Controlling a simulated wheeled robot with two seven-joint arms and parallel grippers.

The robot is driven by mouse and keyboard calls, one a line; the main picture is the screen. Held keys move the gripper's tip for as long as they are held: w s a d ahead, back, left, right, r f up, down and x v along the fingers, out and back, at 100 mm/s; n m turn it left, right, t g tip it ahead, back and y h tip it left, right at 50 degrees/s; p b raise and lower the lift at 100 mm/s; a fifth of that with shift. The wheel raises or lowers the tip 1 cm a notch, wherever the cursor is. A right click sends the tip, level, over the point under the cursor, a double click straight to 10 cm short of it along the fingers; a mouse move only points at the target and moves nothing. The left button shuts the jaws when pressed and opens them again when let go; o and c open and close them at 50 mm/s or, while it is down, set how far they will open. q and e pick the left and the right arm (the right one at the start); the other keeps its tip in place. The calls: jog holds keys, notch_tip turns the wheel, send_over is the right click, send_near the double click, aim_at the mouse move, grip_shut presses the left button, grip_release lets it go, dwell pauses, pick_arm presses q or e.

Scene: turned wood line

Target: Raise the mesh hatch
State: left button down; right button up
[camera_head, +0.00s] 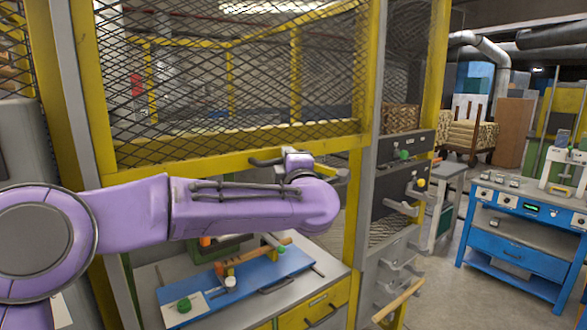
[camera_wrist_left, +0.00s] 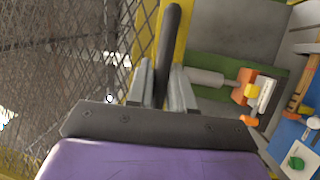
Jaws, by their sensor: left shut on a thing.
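The mesh hatch (camera_head: 235,80) is a dark wire mesh panel in a yellow frame, at the upper middle of the head view. Its yellow lower rail (camera_head: 225,152) carries a dark bar handle (camera_head: 264,162). My left gripper (camera_head: 298,160) is at this handle, mostly hidden behind my purple forearm. In the left wrist view the two grey fingers of the gripper (camera_wrist_left: 164,88) are shut around the dark handle (camera_wrist_left: 170,40), with the mesh to the left. Below the rail there is an open gap onto a bench. My right gripper is not in view.
Under the hatch, a blue plate (camera_head: 243,278) with a green knob and orange parts lies on a grey bench (camera_head: 313,292). A grey post with hooks and dark panels (camera_head: 392,180) stands right of the hatch. A blue workbench (camera_head: 515,235) is farther right, past open floor.

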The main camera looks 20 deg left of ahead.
pick_arm(q)
jog(key=shift+r, duration=0.1)
jog(key=c, duration=1.1)
grip_release()
jog(key=b+v, duration=0.5)
jog(key=v, duration=0.5)
jog(key=shift+s, duration=0.2)
jog(key=shift+d, duration=0.2)
